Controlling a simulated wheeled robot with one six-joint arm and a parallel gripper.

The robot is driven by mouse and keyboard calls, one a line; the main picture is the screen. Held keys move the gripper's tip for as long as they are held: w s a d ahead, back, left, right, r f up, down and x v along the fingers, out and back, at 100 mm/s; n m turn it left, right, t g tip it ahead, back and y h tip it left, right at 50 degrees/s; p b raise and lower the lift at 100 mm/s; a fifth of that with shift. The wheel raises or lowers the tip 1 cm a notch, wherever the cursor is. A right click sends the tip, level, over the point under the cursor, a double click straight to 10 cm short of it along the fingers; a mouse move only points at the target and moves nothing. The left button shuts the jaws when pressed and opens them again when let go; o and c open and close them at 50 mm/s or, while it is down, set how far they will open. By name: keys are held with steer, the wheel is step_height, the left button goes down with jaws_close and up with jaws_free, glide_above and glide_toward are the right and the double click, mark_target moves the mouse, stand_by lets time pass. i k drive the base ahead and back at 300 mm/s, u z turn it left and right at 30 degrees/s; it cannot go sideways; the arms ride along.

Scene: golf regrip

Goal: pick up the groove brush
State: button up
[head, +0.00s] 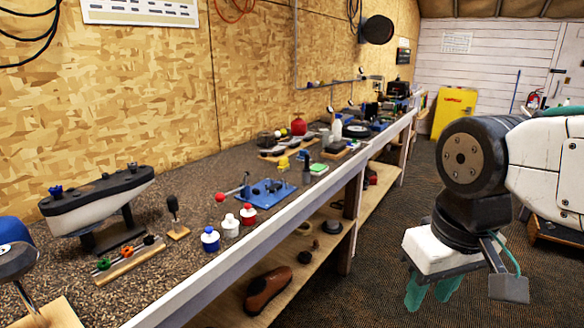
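I cannot make out the groove brush for certain at this size. A small upright tool with a black handle (173,208) stands on a wooden block on the workbench, but I cannot tell whether it is the brush. A dark upright item (307,162) stands farther along, also unclear. My gripper (431,294) hangs at the lower right, over the carpet and beside the bench. Its two teal fingers point down and stand apart, with nothing seen between them.
The workbench (190,277) runs along the left wall. A blue fixture (268,191), blue-, white- and red-capped bottles (231,226), a clamp-like stand (100,205) and a wooden rack (128,262) crowd it. A shoe (269,289) lies on the lower shelf. The aisle carpet (372,275) is clear.

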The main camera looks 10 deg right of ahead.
mark_target(283, 165)
steer(key=z, duration=0.5)
steer(key=i, duration=0.6)
steer(key=z, duration=0.5)
steer(key=i, duration=1.25)
steer(key=u, duration=1.25)
steer(key=i, duration=0.4)
steer(key=u, duration=0.4)
